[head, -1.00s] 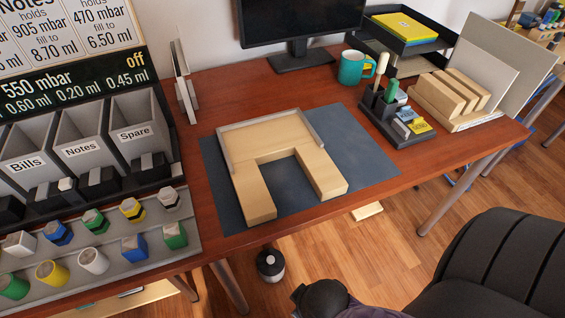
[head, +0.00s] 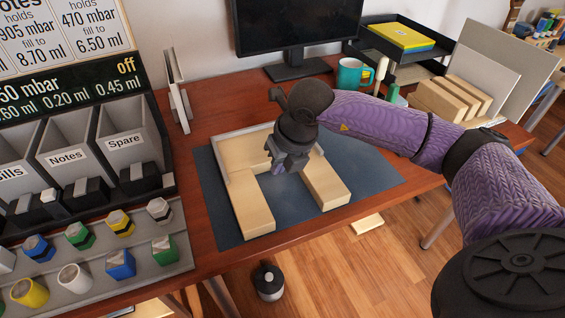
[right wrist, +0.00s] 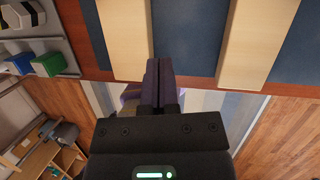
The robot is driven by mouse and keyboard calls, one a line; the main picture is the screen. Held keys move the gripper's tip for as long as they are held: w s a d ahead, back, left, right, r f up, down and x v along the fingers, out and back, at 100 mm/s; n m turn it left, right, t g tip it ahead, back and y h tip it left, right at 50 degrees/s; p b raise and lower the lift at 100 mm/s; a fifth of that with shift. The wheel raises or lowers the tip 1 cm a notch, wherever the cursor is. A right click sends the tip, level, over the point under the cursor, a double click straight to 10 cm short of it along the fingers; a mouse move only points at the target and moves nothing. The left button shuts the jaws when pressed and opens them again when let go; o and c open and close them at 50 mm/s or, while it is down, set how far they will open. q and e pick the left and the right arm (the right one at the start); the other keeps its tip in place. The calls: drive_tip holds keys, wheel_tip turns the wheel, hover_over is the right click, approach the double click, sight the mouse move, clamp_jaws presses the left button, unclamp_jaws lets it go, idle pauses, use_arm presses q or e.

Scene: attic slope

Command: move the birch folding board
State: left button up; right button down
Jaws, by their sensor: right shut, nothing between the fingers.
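The birch folding board (head: 248,205), a pale wooden U-shape with a grey rim along its back and side, lies on the blue-grey desk mat (head: 365,170). Its two arms point toward the desk's front edge. My right gripper (head: 284,170) is over the opening of the U, hiding part of the board's back. In the right wrist view its fingers (right wrist: 160,68) are shut with nothing between them, between the board's two arms (right wrist: 121,40), with mat showing beside them. I cannot tell its exact height. My left gripper is not in view.
A grey rack with labelled bins (head: 70,155) and coloured blocks stands at left. A monitor (head: 296,25), teal mug (head: 349,73), black tray (head: 397,45) and wooden block stand (head: 450,98) stand at the back and right. The mat's right side is clear.

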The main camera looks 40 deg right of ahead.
drive_tip(key=h, duration=0.2)
approach(288, 183)
drive_tip(key=shift+m, duration=0.4)
drive_tip(key=b+x, duration=0.5)
drive_tip(key=x, duration=0.2)
drive_tip(key=shift+w+f, duration=0.1)
drive_tip(key=shift+f, duration=0.1)
drive_tip(key=w, duration=0.1)
drive_tip(key=w+b, duration=0.1)
drive_tip(key=w, duration=0.1)
drive_tip(key=shift+w+d+r, duration=0.25)
drive_tip(key=shift+d+r, duration=0.1)
drive_tip(key=shift+d, duration=0.05)
drive_tip(key=shift+w+r+b, duration=0.1)
drive_tip(key=shift+w+b, duration=0.1)
drive_tip(key=shift+b, duration=0.1)
use_arm(q)
wheel_tip(288, 183, down, 6)
drive_tip(key=s, duration=0.2)
drive_tip(key=shift+g, duration=0.4)
drive_tip(key=shift+w+f, duration=0.1)
drive_tip(key=shift+w, duration=0.1)
use_arm(e)
drive_tip(key=shift+r, duration=0.1)
